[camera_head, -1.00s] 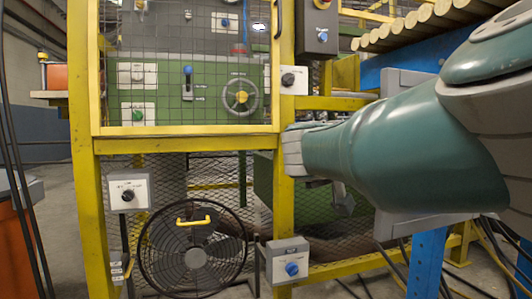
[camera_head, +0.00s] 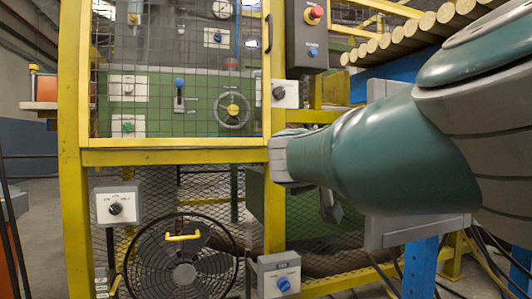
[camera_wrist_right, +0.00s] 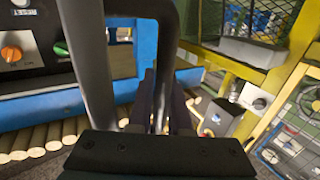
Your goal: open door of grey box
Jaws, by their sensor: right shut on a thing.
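The grey box (camera_head: 402,235) sits on a blue frame at the right of the head view, and my right arm covers most of it. Its door cannot be told apart behind the arm. My right gripper (camera_wrist_right: 160,105) shows in the right wrist view, its dark fingers shut on a dark curved handle (camera_wrist_right: 164,30). A light grey bar (camera_wrist_right: 92,65) stands beside this handle. The head view does not show the fingertips clearly. My left gripper is in neither view.
A yellow frame (camera_head: 70,200) with a mesh guard (camera_head: 150,60) encloses a green machine. A red-button box (camera_head: 306,50), a fan (camera_head: 185,272) and a knob box (camera_head: 280,275) are close by. Round logs (camera_head: 400,40) lie at upper right.

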